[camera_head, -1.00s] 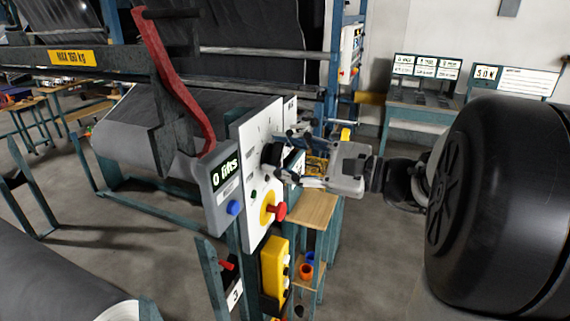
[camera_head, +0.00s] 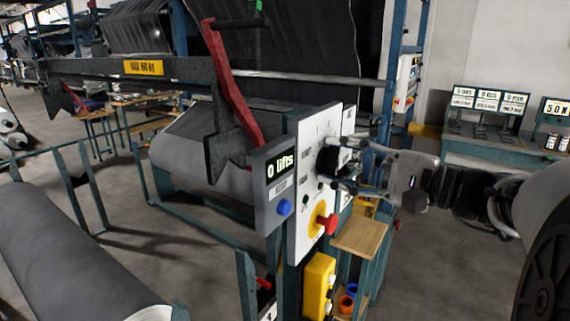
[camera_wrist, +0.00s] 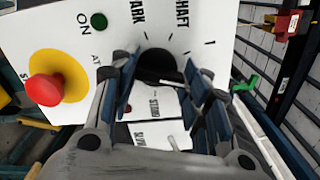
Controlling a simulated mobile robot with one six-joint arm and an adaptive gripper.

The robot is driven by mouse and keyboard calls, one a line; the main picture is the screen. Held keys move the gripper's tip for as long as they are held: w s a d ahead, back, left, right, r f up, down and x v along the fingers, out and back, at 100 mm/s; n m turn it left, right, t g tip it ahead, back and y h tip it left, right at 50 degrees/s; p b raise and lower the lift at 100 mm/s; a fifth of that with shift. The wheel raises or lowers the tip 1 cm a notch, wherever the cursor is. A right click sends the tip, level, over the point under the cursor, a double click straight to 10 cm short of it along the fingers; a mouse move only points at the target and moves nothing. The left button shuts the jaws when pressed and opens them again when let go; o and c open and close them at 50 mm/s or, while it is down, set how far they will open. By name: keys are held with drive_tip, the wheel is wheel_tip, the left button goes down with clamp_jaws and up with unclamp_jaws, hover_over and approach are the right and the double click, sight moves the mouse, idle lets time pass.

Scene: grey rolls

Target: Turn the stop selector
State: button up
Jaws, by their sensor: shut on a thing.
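The selector is a black round knob (camera_head: 327,160) on a white upright panel (camera_head: 304,210). In the wrist view the knob (camera_wrist: 158,64) shows between my fingers, with PARK and SHAFT printed above it and tick marks around it. My gripper (camera_head: 346,163) reaches in from the right with its fingers on either side of the knob, shut on it. In the wrist view my gripper (camera_wrist: 158,84) hides the sides of the knob. Its pointer direction cannot be told.
A red mushroom button (camera_head: 327,224) on a yellow disc and a small green button (camera_wrist: 99,20) sit close by on the panel. A grey box (camera_head: 272,188) reading "0 lifts" adjoins it. A yellow pendant (camera_head: 319,285) and wooden shelf (camera_head: 360,237) are below.

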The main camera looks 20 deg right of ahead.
drive_tip(key=o, duration=1.1)
drive_tip(key=shift+c, duration=0.2)
drive_tip(key=v, duration=1.2)
